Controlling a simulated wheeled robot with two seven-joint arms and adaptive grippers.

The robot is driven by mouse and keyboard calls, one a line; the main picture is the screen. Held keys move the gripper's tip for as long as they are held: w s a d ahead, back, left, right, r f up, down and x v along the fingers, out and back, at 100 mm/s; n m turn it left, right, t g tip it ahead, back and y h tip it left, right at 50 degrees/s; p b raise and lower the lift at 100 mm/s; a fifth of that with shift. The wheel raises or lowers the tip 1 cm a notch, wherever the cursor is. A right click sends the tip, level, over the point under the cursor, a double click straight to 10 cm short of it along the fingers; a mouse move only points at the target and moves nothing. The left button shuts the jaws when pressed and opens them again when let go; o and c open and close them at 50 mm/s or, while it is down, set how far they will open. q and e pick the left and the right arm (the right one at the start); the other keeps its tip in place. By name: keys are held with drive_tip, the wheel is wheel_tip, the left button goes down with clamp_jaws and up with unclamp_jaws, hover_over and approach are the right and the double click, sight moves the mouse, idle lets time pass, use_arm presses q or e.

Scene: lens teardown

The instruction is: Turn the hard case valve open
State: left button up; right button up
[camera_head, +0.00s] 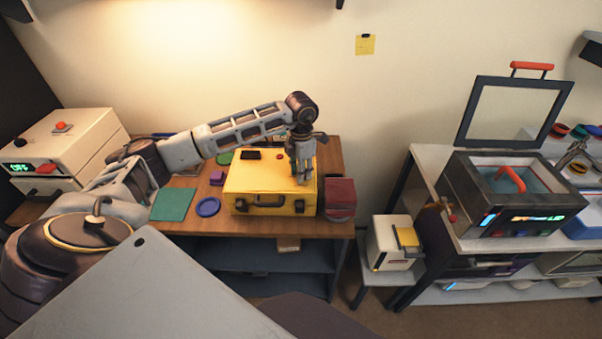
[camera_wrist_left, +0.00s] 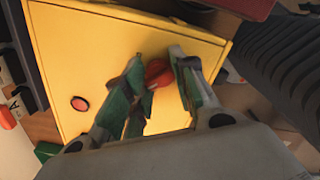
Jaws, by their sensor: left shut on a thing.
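The yellow hard case (camera_head: 245,181) lies shut on the wooden table, its dark handle facing front. In the left wrist view the case lid (camera_wrist_left: 100,48) fills much of the picture. A red valve knob (camera_wrist_left: 158,72) stands on the lid between the fingers of my left gripper (camera_wrist_left: 160,82), which is shut on it. In the head view my left gripper (camera_head: 302,178) points down onto the right part of the case, and the valve is hidden there. A smaller red button (camera_wrist_left: 80,103) sits elsewhere on the lid. My right gripper is not in view.
A dark red box (camera_head: 341,194) stands right of the case. A blue ring (camera_head: 208,207) and a green mat (camera_head: 171,204) lie to its left. A white device (camera_head: 70,140) stands at the left, and an open-lidded machine (camera_head: 515,200) at the right.

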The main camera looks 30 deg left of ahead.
use_arm(q)
drive_tip(key=n+b, duration=0.1)
drive_tip(key=n, duration=0.3)
drive_tip(key=shift+n, duration=0.3)
drive_tip(key=shift+r+n+b, duration=0.1)
drive_tip(key=shift+n+b, duration=0.4)
drive_tip(key=shift+n, duration=1.6)
drive_tip(key=o, duration=1.1)
drive_tip(key=shift+r, duration=5.95)
